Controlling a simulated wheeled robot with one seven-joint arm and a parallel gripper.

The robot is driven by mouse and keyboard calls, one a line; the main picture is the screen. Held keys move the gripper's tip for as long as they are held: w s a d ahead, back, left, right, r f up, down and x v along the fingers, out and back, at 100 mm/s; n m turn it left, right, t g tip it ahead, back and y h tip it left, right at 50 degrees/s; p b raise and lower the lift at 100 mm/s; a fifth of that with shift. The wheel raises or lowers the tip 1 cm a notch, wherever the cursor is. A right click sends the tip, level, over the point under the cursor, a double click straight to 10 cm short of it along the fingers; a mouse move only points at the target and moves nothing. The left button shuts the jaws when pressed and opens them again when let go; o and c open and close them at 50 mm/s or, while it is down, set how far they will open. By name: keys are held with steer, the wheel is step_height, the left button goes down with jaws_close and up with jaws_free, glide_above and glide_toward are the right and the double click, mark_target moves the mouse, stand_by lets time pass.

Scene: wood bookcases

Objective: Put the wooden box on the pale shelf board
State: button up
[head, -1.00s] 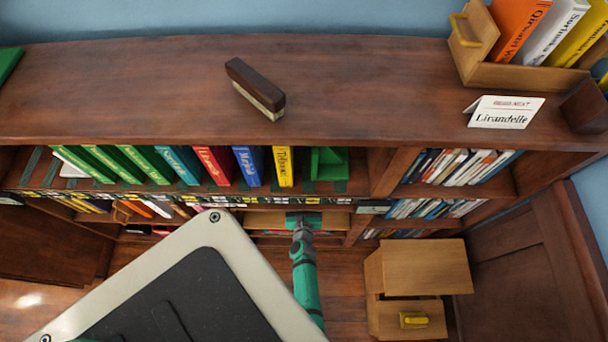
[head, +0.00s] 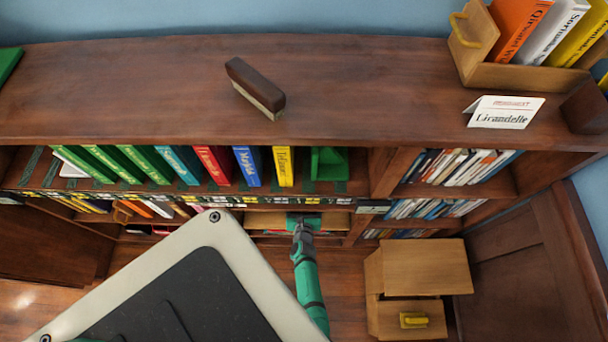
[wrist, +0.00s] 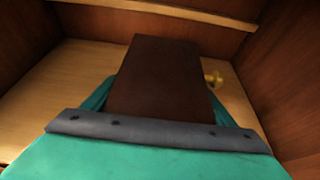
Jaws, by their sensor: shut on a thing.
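The wooden box (wrist: 155,75) is a dark brown block, held between the teal fingers of my gripper (wrist: 160,105) in the wrist view. A small brass knob (wrist: 213,79) shows at its right side; I cannot tell whether it belongs to the box. The pale shelf board (wrist: 45,85) spreads under and around the box. I cannot tell whether the box touches it. In the head view my gripper (head: 303,219) reaches into the lower bookcase at the pale board (head: 263,219), and the box is hidden there.
Dark side walls (wrist: 292,80) flank the pale board, and a pale strip (wrist: 170,10) crosses the back. Above my arm is a shelf of upright coloured books (head: 210,168). A pale wooden cabinet (head: 425,267) stands on the floor at right.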

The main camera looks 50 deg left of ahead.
steer(key=o, duration=1.5)
steer(key=shift+f, duration=0.1)
steer(key=shift+v, duration=1)
steer(key=v, duration=1)
